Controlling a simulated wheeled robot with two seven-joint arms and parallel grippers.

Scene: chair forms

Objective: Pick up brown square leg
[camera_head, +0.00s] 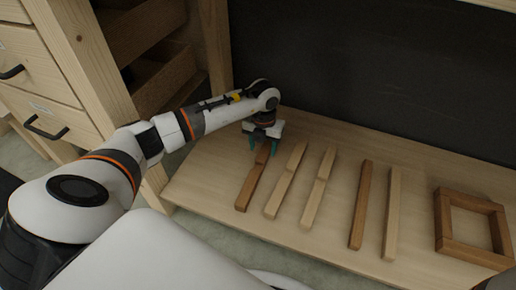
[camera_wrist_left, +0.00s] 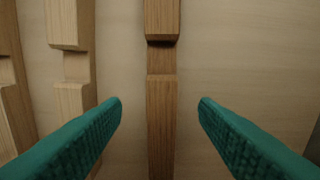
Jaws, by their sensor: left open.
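A brown square leg with a notch (camera_head: 252,186) lies at the left end of the row on the wooden table. My left gripper (camera_head: 264,146) is over its far end, open and pointing down. In the left wrist view, the brown leg (camera_wrist_left: 161,125) runs between the two green fingers, with a gap on each side and no contact visible. Another brown leg, straight and without a visible notch (camera_head: 361,205), lies further right. My right gripper is not in view.
Two light notched legs (camera_head: 286,181) (camera_head: 319,188) lie just right of the brown one. A light straight leg (camera_head: 392,213) and a brown square frame (camera_head: 442,222) lie further right. The wooden table (camera_head: 205,190) meets a dark panel (camera_head: 350,70) behind; drawers (camera_head: 35,60) stand left.

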